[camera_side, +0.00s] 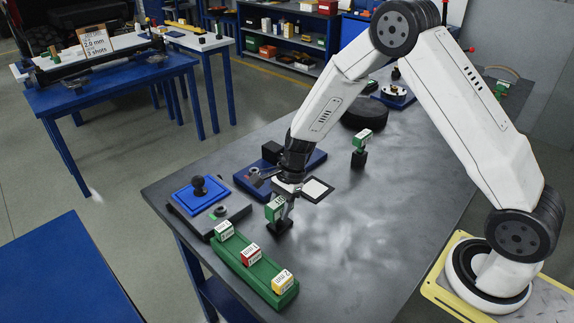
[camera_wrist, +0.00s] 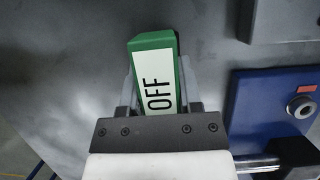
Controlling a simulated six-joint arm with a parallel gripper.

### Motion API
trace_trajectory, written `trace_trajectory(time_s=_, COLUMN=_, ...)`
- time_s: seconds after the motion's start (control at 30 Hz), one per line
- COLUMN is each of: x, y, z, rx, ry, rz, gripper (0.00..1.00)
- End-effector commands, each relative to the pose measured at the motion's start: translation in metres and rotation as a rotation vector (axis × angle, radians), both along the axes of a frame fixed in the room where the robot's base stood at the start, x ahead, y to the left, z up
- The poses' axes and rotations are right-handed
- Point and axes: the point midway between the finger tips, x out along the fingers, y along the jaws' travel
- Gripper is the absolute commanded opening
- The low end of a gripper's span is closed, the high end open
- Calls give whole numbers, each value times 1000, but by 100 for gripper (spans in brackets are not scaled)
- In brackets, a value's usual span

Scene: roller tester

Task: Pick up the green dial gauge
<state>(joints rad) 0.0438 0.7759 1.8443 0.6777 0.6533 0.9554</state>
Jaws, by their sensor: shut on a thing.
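A green block with a white face marked "OFF" (camera_wrist: 158,75) sits between the two fingers of my gripper (camera_wrist: 157,100) in the wrist view. No round dial shows on it. In the side view my gripper (camera_side: 285,197) points down at the table's near part, and its fingers close on a green block with a white label (camera_side: 275,208). A small black base (camera_side: 279,228) is right below this block; I cannot tell whether they touch. A similar green block (camera_side: 362,138) stands on a black base further back.
A green rack (camera_side: 249,268) with several labelled blocks lies just in front. A blue plate with a black knob (camera_side: 198,189) is on the left. A blue fixture (camera_side: 250,181) stands behind my gripper. The table's right part (camera_side: 370,225) is clear.

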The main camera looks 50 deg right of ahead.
Motion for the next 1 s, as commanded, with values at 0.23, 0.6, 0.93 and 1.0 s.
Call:
trace_trajectory(time_s=0.23, x=1, y=0, z=15, rx=1, ry=-3, rz=1, gripper=0)
trace_trajectory(time_s=0.6, x=-20, y=-2, z=54, rx=1, ry=-2, rz=0, gripper=0)
trace_trajectory(time_s=0.93, x=-54, y=-5, z=93, rx=1, ry=-2, rz=-1, gripper=0)
trace_trajectory(time_s=1.0, x=-65, y=-6, z=97, rx=1, ry=-1, rz=0, gripper=0)
